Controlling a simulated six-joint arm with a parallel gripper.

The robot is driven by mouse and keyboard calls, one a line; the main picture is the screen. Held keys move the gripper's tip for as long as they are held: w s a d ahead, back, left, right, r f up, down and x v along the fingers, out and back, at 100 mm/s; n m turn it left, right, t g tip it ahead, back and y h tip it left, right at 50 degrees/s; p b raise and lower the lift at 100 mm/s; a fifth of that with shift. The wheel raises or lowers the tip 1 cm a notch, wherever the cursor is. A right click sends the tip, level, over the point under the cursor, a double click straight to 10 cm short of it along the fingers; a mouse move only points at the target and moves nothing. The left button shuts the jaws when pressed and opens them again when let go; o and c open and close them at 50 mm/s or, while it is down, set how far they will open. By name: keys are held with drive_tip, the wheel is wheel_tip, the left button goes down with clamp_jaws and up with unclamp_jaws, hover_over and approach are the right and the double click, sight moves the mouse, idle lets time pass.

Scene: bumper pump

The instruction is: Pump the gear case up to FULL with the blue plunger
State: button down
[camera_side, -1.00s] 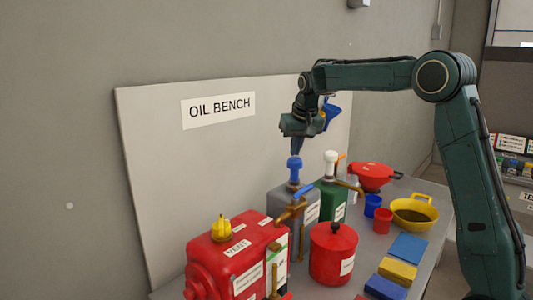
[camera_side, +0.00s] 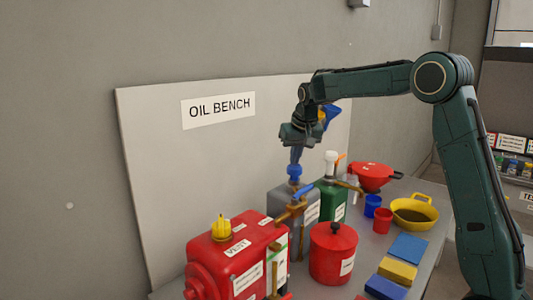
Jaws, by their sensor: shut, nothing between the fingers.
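The blue plunger (camera_side: 294,171) stands on top of the grey pump can (camera_side: 282,204). My gripper (camera_side: 295,160) is shut and empty, pointing down, with its fingertips at the top of the blue plunger; they look to be touching it. The red gear case (camera_side: 225,262) stands at the front left with a yellow cap (camera_side: 221,228) and a VENT label on top.
A green can (camera_side: 331,200) with a white plunger (camera_side: 330,158) stands just right of the grey can.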

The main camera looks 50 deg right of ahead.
drive_tip(key=shift+f, duration=0.8)
drive_tip(key=shift+r, duration=2.25)
wheel_tip(320, 180, up, 7)
